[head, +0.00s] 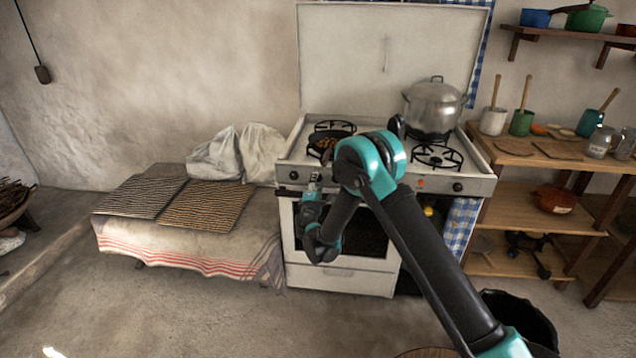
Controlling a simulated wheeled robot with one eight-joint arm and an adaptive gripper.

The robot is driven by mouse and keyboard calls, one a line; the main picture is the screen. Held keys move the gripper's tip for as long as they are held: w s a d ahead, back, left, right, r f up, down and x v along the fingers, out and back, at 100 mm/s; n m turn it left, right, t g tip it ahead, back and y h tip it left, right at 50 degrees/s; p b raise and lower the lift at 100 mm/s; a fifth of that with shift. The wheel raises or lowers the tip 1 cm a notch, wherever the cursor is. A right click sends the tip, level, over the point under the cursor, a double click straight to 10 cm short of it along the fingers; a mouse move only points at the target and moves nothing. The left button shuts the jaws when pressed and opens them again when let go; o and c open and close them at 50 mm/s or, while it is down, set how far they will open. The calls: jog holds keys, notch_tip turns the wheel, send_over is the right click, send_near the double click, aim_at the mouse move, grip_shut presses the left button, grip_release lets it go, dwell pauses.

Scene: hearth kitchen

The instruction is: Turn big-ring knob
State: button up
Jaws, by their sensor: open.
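A white stove (345,281) stands against the wall with its lid raised. Its front panel carries dark round knobs: a left knob (293,175) and a right knob (458,187). I cannot tell from markings which is the big-ring knob, and my arm covers the middle of the panel. My gripper (314,179) is small in the picture, in front of the panel just right of the left knob. It appears empty, with its jaws open. I cannot tell whether it touches the panel.
A large steel pot (433,107) stands at the back right of the hob. A dark pan (325,146) with food is at the left. A cloth-covered bench (190,240) stands left of the stove, wooden shelves (515,205) right. Floor in front is mostly clear.

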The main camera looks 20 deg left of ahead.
jog(key=v, duration=0.8)
jog(key=shift+s, duration=0.3)
jog(key=shift+d, duration=0.1)
